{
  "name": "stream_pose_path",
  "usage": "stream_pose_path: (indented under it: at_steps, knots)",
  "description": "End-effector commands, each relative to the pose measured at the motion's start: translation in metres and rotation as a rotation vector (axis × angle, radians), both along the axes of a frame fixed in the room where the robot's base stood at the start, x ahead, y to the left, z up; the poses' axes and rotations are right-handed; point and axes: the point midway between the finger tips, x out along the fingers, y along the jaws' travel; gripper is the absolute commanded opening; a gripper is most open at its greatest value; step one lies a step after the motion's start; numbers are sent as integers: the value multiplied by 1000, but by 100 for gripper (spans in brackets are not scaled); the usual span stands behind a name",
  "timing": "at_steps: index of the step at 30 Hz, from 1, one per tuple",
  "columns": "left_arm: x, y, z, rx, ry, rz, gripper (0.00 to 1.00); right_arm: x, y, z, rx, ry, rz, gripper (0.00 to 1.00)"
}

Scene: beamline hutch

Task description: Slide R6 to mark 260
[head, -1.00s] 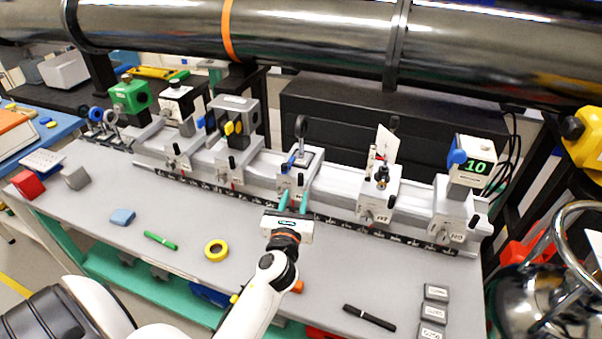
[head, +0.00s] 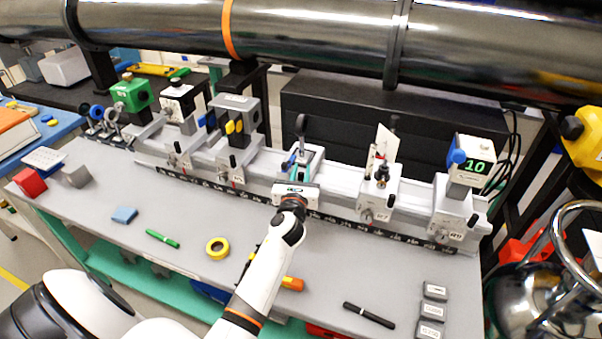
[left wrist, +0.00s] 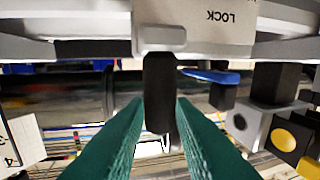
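The middle carrier (head: 305,158) stands on the pale rail (head: 345,184), bearing a dark ring on a post. Its label is hidden, so I cannot read whether it is R6. My left gripper (head: 306,170) is at the front of this carrier, its teal fingers partly hidden by the hand. In the left wrist view the fingers (left wrist: 160,106) stand either side of a black upright handle (left wrist: 159,85), under a panel marked LOCK (left wrist: 225,18). They look open, with little space beside the handle. The black scale strip (head: 345,218) runs along the rail's front; its numbers are too small to read.
Right of the middle carrier stand a carrier with a white plate (head: 385,143) and one with a green "10" display (head: 474,166). Carriers with a grey block (head: 235,112) and others stand left. Yellow tape (head: 217,248), a green pen (head: 162,239) and a black marker (head: 369,315) lie on the bench.

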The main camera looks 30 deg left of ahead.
Motion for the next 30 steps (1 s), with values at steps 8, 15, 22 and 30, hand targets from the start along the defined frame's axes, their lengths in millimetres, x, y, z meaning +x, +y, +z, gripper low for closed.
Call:
stream_pose_path:
  at_steps: [8,15,22,30]
  knots:
    - [0,0,0,0,0,0,0,0,1,0,1,0,-1,38]
    - [3,-14,-2,-2,0,-4,0,0,1,-4,1,0,-1,38]
    - [12,-51,-2,-4,1,-4,0,0,1,-12,1,0,-1,38]
    - [16,-70,-1,-1,0,-3,0,0,1,-15,1,0,-1,38]
